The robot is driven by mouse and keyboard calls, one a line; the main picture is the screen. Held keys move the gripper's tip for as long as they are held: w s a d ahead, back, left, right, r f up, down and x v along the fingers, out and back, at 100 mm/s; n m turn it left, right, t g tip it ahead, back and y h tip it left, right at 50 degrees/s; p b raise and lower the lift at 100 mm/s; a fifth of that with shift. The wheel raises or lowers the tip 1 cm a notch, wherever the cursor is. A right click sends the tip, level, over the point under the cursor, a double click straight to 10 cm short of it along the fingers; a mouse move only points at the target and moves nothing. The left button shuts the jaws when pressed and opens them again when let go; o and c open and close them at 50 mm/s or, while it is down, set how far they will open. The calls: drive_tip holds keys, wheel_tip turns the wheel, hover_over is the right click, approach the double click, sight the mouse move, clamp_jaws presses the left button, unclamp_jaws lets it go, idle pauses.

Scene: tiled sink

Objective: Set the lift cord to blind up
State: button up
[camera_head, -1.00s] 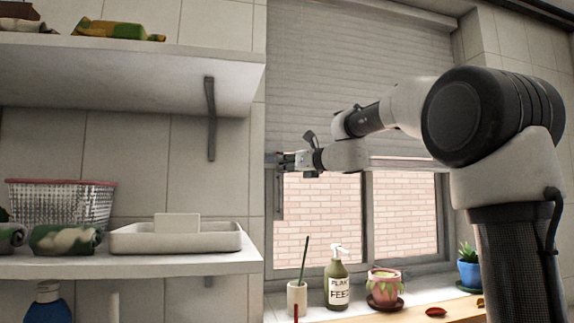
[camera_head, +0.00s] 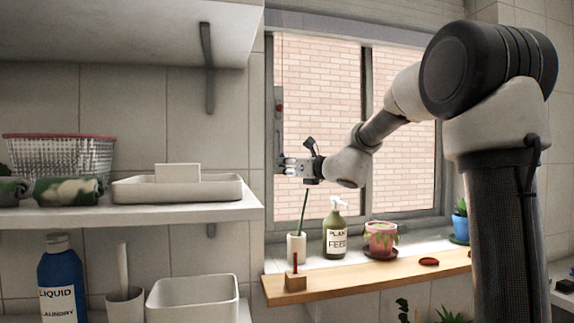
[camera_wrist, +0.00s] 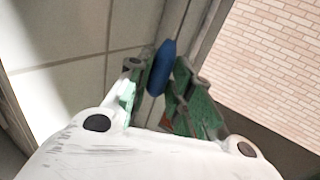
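The lift cord (camera_head: 280,70) hangs as a thin line along the left side of the window. A blue pull (camera_wrist: 163,66), which looks like the cord's end, sits between the green-padded fingers of my gripper (camera_wrist: 163,85) in the wrist view. The fingers appear closed against it on both sides. In the head view my gripper (camera_head: 287,165) is at the left window frame, low on the cord's line; the pull is too small to tell there. The window panes (camera_head: 320,90) are bare brick view nearly to the top, and the blind's slats do not show.
A wall shelf (camera_head: 200,212) stands left of my gripper. A small red part (camera_head: 279,106) is on the frame above my gripper.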

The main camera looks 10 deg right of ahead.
drive_tip(key=o, duration=0.3)
drive_tip(key=shift+s, duration=0.1)
drive_tip(key=v, duration=1.2)
